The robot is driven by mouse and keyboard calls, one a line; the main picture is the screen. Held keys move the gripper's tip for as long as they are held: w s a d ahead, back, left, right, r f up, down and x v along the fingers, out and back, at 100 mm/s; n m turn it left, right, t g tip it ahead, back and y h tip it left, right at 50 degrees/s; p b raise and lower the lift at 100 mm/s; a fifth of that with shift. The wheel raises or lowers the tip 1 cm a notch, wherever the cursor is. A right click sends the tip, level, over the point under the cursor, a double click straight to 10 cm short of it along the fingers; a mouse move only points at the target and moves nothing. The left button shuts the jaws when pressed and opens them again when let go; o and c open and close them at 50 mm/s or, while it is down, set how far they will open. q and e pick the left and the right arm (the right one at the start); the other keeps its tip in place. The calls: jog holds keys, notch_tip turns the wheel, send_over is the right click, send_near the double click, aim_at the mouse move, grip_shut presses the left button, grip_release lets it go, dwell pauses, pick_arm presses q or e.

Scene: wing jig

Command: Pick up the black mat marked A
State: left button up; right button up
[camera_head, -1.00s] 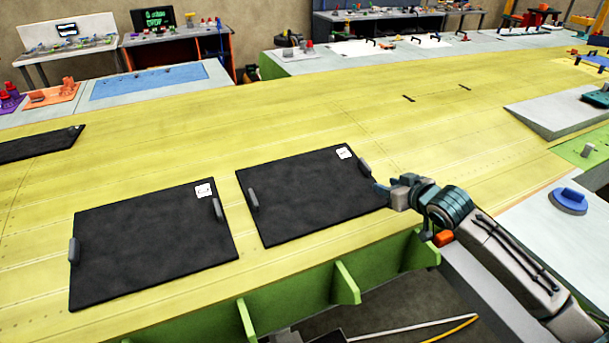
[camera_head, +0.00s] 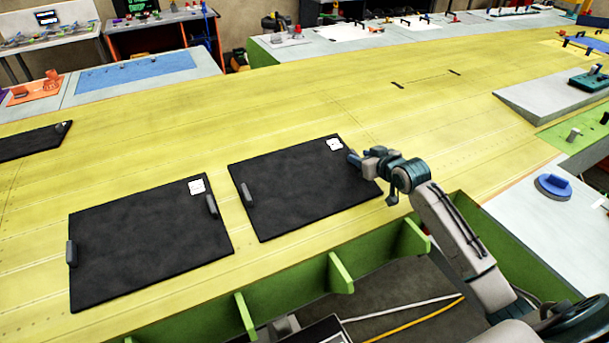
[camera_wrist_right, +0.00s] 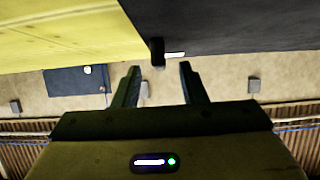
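Two black mats with grey side handles lie flat on the yellow wing panel: a left one (camera_head: 150,240) and a right one (camera_head: 300,190). Each has a white label near its far right corner, too small to read, so I cannot tell which is A. My right gripper (camera_head: 354,159) is at the right edge of the right mat and covers that mat's right handle. In the right wrist view my gripper (camera_wrist_right: 159,72) is open, with a dark handle (camera_wrist_right: 157,52) just beyond the gap between its fingers. My left gripper is not in view.
A third black mat (camera_head: 30,143) shows partly at the left edge. The green frame (camera_head: 300,280) runs below the panel's near edge. A grey block (camera_head: 550,95) and a blue round handle (camera_head: 553,186) are to the right. The panel behind the mats is mostly clear.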

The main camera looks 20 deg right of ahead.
aim_at(356, 154)
jog(key=shift+p+x, duration=0.5)
jog(key=shift+x, duration=1.15)
jog(key=shift+s+r, duration=0.1)
grip_shut()
jog(key=shift+r, duration=0.1)
